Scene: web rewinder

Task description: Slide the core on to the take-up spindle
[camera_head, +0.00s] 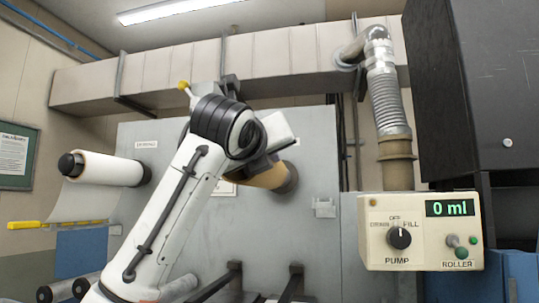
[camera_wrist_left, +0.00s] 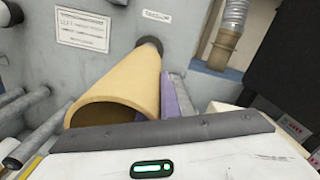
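The core, a tan hollow tube, shows in the head view (camera_head: 268,178) partly behind my left wrist, and large in the left wrist view (camera_wrist_left: 128,88) with its open end toward the camera. The dark take-up spindle (camera_wrist_left: 149,45) shows at the core's far end, by the grey panel. The core lines up roughly with it; how far it is around the spindle is hidden. My left gripper (camera_head: 264,161) is at the core. One purple-grey finger (camera_wrist_left: 178,95) lies along the core's right side; the other finger is hidden. My right gripper is not in view.
A white roll (camera_head: 108,168) with hanging web sits on the panel's left. A pump control box (camera_head: 420,231) reading 0 ml stands at right, below a ribbed duct (camera_head: 385,100). Grey rollers (camera_wrist_left: 35,135) lie left of the core. A black cabinet (camera_head: 475,80) is far right.

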